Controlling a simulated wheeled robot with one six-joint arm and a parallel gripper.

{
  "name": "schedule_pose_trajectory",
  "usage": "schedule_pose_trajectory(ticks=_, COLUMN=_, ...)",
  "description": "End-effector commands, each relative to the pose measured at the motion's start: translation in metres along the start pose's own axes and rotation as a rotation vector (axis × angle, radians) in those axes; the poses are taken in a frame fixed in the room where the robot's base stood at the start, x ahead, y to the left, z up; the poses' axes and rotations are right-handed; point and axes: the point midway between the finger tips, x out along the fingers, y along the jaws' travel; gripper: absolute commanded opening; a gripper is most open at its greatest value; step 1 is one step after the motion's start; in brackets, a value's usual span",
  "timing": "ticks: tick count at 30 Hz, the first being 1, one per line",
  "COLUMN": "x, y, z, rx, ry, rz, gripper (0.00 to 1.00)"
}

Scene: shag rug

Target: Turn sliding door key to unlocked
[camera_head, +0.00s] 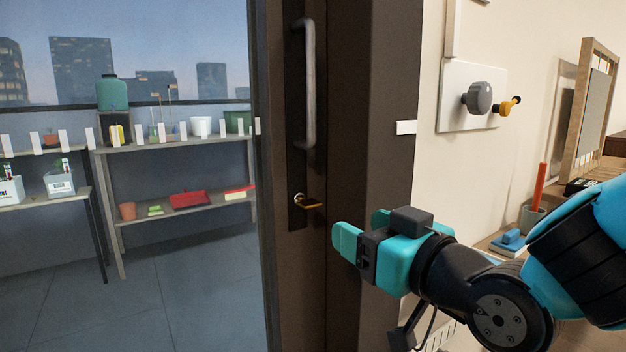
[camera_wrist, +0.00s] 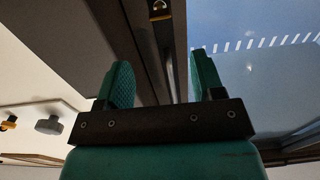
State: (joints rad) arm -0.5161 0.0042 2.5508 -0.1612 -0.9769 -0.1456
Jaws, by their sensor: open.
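The sliding door (camera_head: 290,255) has a dark frame and a large glass pane. A small brass key (camera_head: 309,203) sits in the lock (camera_head: 298,199), below the long grey vertical handle (camera_head: 309,85). The key's bow points to the right in the head view. The key also shows near the top edge of the wrist view (camera_wrist: 160,15). My gripper (camera_head: 357,235) is to the right of the key and a little below it, apart from it. In the wrist view its two teal fingers (camera_wrist: 158,85) stand wide apart with nothing between them.
A white wall plate with a grey knob (camera_head: 479,97) and a yellow-black knob (camera_head: 507,106) is on the right wall. A counter at right holds a cup with a red stick (camera_head: 539,183) and a blue item (camera_head: 513,240). Shelves (camera_head: 180,143) stand behind the glass.

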Motion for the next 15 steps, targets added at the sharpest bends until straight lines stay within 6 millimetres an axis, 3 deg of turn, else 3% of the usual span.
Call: schedule_pose_trajectory(ticks=15, x=0.036, y=0.005, z=-0.007, rx=0.011, ry=-0.002, rz=0.016, gripper=0.62)
